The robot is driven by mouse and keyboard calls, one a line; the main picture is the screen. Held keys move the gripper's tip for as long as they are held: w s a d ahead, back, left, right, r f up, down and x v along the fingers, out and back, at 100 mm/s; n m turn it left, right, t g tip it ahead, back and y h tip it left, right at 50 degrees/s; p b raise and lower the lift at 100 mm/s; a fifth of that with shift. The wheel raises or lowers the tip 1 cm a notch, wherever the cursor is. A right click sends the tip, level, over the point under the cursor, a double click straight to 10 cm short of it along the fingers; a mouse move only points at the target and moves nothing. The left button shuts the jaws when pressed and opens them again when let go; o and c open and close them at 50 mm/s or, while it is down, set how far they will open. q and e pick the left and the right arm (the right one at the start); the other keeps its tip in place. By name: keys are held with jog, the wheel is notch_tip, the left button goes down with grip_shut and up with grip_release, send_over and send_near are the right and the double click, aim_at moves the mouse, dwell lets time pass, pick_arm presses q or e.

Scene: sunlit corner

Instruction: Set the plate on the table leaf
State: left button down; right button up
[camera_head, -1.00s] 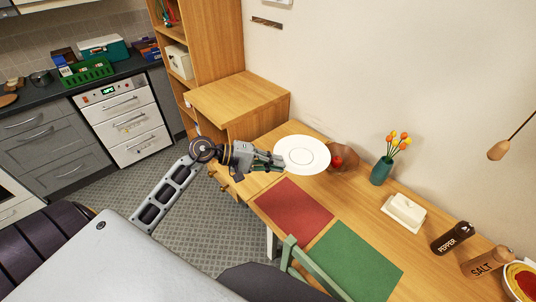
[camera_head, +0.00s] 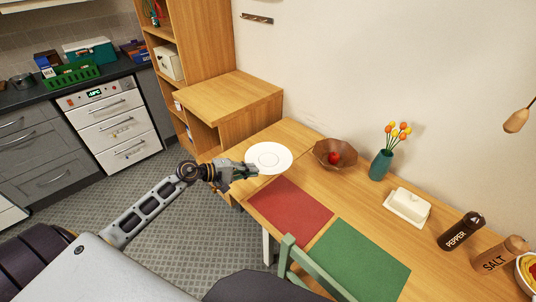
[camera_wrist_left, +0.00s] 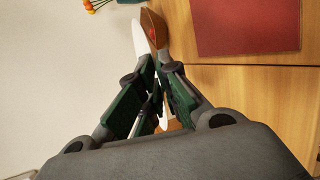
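The white plate (camera_head: 268,157) is level over the wooden table leaf (camera_head: 290,133) at the table's far left end. I cannot tell whether it touches the leaf. My left gripper (camera_head: 250,170) is at the plate's near left rim, with its fingers closed on the rim. In the left wrist view the plate (camera_wrist_left: 138,38) shows edge-on as a thin white strip running between the fingers (camera_wrist_left: 160,98). My right gripper is not in view.
A brown bowl (camera_head: 322,158) with a red fruit stands right of the plate. A teal vase (camera_head: 380,165), a butter dish (camera_head: 408,206), red (camera_head: 290,212) and green (camera_head: 357,262) mats are further right. A wooden cabinet (camera_head: 225,100) stands behind the leaf.

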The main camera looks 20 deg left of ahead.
pick_arm(q)
jog(key=w+a+f+n+t+y+b, duration=0.1)
jog(key=w+a+f+n+y, duration=0.1)
jog(key=a, duration=0.3)
jog(key=w+a+f+n+t+y+b, duration=0.1)
jog(key=w+a+f+n+y, duration=0.1)
jog(key=a, duration=0.4)
jog(key=shift+w+n+t+y, duration=0.4)
jog(key=shift+w+n+y, duration=0.15)
jog(key=shift+w, duration=0.45)
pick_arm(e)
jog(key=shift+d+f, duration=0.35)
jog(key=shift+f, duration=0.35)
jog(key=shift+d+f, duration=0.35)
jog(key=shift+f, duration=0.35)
pick_arm(q)
jog(key=shift+a+r, duration=0.1)
jog(key=shift+a, duration=0.05)
